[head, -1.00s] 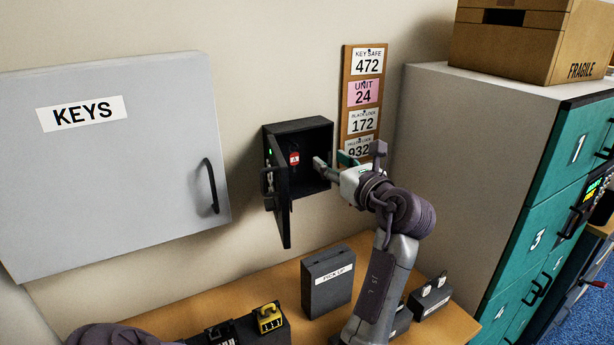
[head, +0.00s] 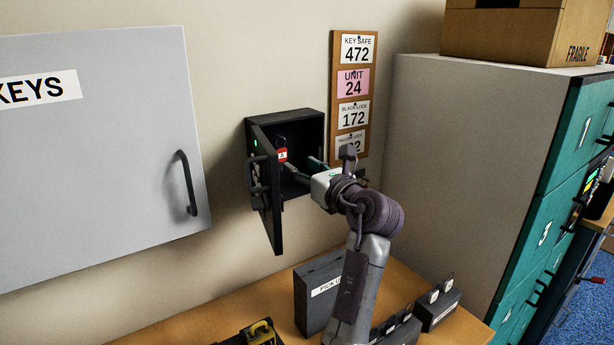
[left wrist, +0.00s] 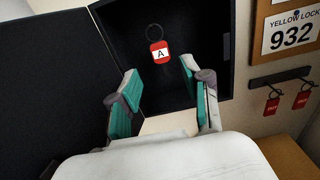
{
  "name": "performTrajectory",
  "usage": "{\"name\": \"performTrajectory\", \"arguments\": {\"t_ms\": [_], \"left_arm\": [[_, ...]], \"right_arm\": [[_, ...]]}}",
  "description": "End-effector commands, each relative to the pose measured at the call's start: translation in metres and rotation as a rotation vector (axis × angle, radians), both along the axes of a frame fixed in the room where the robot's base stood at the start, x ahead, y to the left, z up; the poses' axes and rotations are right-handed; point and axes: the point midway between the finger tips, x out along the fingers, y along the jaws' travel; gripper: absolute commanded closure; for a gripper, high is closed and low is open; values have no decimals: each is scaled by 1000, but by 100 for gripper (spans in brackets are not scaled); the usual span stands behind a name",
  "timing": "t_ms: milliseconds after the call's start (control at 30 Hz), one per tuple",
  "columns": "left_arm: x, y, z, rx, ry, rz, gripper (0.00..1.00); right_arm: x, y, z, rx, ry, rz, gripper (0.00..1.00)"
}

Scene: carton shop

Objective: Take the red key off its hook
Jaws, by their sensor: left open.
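The red key (head: 282,155) hangs inside the small black key safe (head: 314,130), whose door (head: 267,195) stands open to the left. In the left wrist view, the red tag (left wrist: 159,58) has a white "A" label and a dark ring (left wrist: 154,32) above it; its hook is too dark to make out. My left gripper (head: 301,168) is open and empty at the mouth of the safe, coming from the right. In the left wrist view its teal-padded fingers (left wrist: 159,74) stand apart on either side below the tag, not touching it. My right gripper is not in view.
A grey KEYS cabinet (head: 120,160) is at left. A code board (head: 366,95) hangs right of the safe. A "PICK UP" box (head: 308,300) and padlocks stand on the wooden bench (head: 190,322). More red tags (left wrist: 271,105) hang on a rail in the wrist view.

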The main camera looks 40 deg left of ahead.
Motion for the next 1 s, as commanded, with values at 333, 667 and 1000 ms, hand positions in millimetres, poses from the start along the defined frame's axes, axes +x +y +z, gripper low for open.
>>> {"name": "performTrajectory", "arguments": {"t_ms": [333, 667, 1000], "left_arm": [[11, 41, 5, 0, 3, 2, 52], [20, 71, 3, 1, 2, 1, 52], [22, 77, 0, -1, -1, 0, 52]], "right_arm": [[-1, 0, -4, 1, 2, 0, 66], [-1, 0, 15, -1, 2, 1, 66], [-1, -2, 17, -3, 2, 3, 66]]}}
